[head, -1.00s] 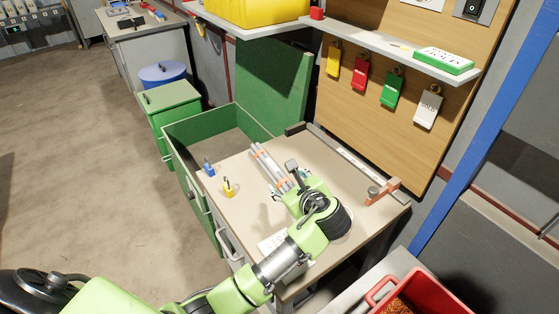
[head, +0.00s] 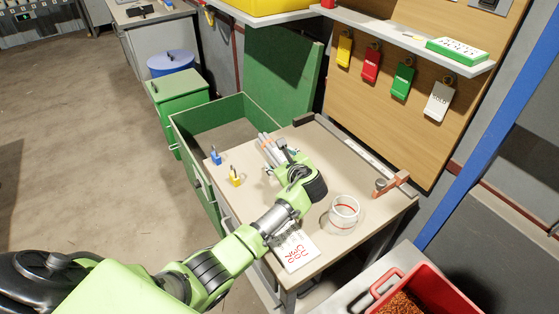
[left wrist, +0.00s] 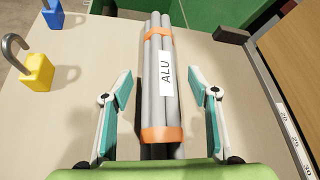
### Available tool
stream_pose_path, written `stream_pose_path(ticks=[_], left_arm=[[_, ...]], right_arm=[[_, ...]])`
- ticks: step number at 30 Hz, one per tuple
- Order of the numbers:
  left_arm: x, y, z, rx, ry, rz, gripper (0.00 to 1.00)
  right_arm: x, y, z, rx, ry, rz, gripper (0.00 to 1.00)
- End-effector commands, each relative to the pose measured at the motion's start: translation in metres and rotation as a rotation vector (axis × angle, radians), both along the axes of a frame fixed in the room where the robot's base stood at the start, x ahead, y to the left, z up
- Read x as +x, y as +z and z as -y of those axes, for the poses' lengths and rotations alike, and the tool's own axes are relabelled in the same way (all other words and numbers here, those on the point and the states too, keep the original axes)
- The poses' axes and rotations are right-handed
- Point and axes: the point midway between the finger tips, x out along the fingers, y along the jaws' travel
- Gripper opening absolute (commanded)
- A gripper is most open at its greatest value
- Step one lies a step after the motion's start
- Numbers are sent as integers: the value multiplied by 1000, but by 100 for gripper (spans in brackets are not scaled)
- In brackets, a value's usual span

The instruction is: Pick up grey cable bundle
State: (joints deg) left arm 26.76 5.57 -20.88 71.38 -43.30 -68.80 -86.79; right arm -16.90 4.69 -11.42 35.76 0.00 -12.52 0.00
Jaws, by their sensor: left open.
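The grey cable bundle (left wrist: 152,80) lies on the workbench, bound by orange bands and labelled "ALU" in the left wrist view. In the head view its far part (head: 268,145) shows beyond my left gripper (head: 282,160), which hides the near part. In the left wrist view my left gripper (left wrist: 162,112) is open, with one finger on each side of the bundle's near end. There is a gap between each finger and the bundle. My right gripper is not in view.
A blue padlock (head: 216,157) and a yellow padlock (head: 235,179) stand left of the bundle. A green open bin (head: 185,118) adjoins the left side. A rail (head: 350,150) runs along the back.

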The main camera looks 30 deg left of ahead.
Motion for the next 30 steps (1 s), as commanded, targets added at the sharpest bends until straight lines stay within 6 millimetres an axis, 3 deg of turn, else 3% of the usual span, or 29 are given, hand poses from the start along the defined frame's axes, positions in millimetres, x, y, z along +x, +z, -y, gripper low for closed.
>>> stream_pose_path(ticks=[10,16,25,30], left_arm=[[5,-4,-5,-1,-1,1,52],[5,-4,-4,-1,0,0,0],[6,2,-4,0,-1,6,0],[7,24,-4,-1,-1,9,0]], right_arm=[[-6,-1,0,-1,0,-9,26],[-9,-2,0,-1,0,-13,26],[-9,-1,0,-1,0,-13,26],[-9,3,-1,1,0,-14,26]])
